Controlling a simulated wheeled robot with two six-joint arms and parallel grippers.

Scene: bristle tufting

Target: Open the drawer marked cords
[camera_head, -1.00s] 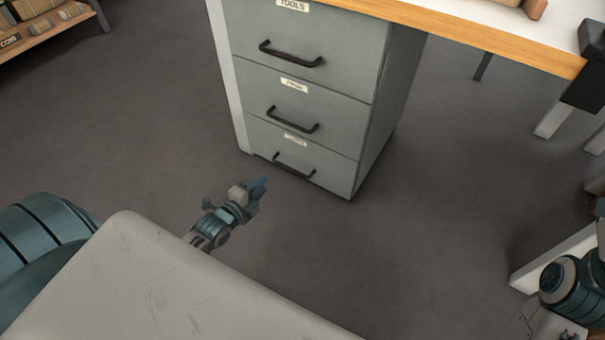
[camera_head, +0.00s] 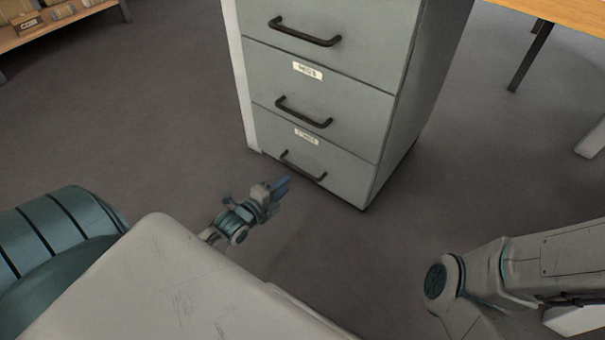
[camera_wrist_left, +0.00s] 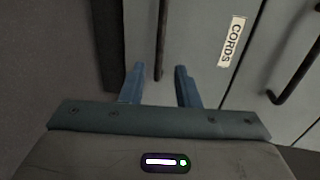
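The grey cabinet has stacked drawers. The bottom drawer (camera_head: 330,165) has a small label (camera_head: 306,136) too blurred to read in the head view. In the left wrist view the label (camera_wrist_left: 231,41) reads CORDS. That drawer's dark bar handle (camera_head: 302,168) also shows in the left wrist view (camera_wrist_left: 161,40), and the drawer looks shut. My left gripper (camera_head: 284,184) is low in front of the cabinet, near this handle. Its blue fingers (camera_wrist_left: 160,90) are open, with the handle's end showing between their tips; contact cannot be told. My right gripper is out of view.
The middle drawer (camera_head: 345,105) and the drawer above it (camera_head: 370,45) look shut. A wooden tabletop (camera_head: 565,12) is at the upper right, and a shelf (camera_head: 60,20) stands at the upper left. The floor left of the cabinet is clear.

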